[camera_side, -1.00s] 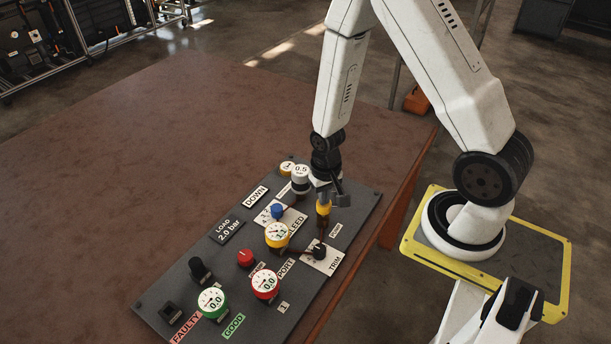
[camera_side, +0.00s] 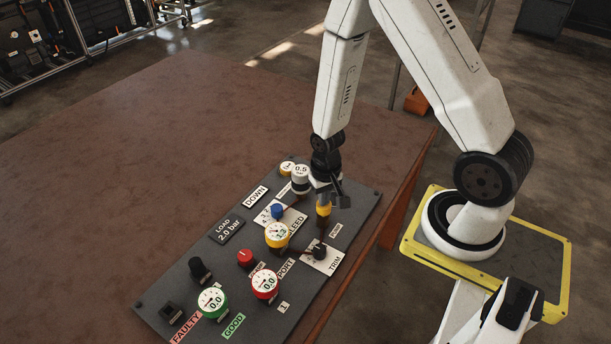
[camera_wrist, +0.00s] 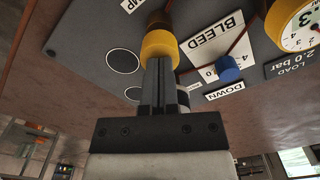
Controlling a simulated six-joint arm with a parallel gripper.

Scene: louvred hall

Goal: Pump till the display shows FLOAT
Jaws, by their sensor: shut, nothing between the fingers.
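The display (camera_side: 255,196) reads DOWN; the same plate is in the wrist view (camera_wrist: 225,91). My gripper (camera_wrist: 159,62) is shut and empty, its fingertips at the yellow pump knob (camera_wrist: 158,46). In the side view the yellow knob (camera_side: 323,211) is just under my gripper (camera_side: 325,198). I cannot tell whether the tips touch or press it. A yellow-rimmed gauge (camera_side: 277,234) stands left of the knob; its small digits look like about 1.3, hard to read. The LOAD plate (camera_side: 227,229) reads 2.0 bar. A blue knob (camera_side: 277,210) is by the BLEED label.
The dark panel (camera_side: 357,215) lies on a brown table (camera_side: 150,150). Green (camera_side: 212,301) and red (camera_side: 265,283) gauges both read 0.0. A black TRIM knob (camera_side: 319,250), a red knob (camera_side: 245,257) and a grey-based 0.5 bar cap (camera_side: 300,173) stand nearby. The table's left side is clear.

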